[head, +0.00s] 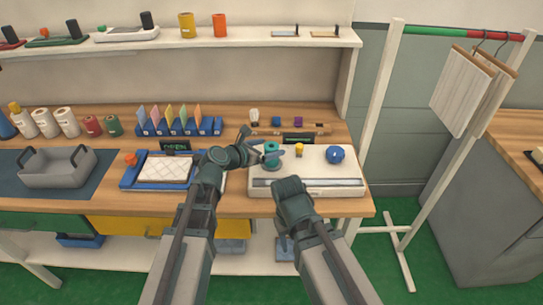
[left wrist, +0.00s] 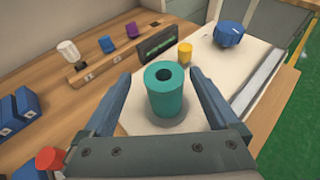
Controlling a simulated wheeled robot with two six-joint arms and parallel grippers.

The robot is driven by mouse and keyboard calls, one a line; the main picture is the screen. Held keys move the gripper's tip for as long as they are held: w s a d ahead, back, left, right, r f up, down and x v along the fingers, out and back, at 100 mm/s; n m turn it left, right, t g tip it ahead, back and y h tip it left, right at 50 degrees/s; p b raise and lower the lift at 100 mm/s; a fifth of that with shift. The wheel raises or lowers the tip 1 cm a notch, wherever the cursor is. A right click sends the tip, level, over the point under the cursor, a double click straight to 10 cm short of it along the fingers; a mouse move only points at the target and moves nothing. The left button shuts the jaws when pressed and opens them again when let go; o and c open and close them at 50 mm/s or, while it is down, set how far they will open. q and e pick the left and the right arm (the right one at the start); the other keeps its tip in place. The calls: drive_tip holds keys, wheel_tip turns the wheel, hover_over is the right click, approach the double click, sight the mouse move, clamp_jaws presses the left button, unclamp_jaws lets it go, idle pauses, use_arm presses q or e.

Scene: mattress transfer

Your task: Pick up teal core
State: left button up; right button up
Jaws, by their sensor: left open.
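The teal core (head: 271,153) is a short upright cylinder with a hole in its top. It stands on the left part of a white board (head: 310,184). In the left wrist view the teal core (left wrist: 165,92) stands between the two fingers of my left gripper (left wrist: 163,88), with a visible space on each side. My left gripper (head: 268,152) is open at the core in the head view; an arm link partly covers that area. My right arm reaches in over the front of the board, but its fingers cannot be made out.
A yellow piece (head: 299,149) and a blue knob (head: 335,154) stand on the board to the right. Behind is a wooden rack (head: 322,129) with small coloured pieces. A blue tray (head: 131,180) with a white quilted pad (head: 167,168) lies to the left.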

sight(274, 147)
use_arm(q)
drive_tip(key=b+x, duration=0.1)
drive_tip(key=x, duration=0.3)
drive_tip(key=shift+w+d+f+b, duration=0.1)
drive_tip(key=shift+d+f+b, duration=0.15)
drive_tip(key=shift+d+b, duration=0.1)
drive_tip(key=shift+c, duration=0.4)
drive_tip(key=c, duration=1.4)
drive_tip(key=shift+r, duration=0.1)
wheel_tip(274, 147, up, 10)
drive_tip(key=p, duration=1)
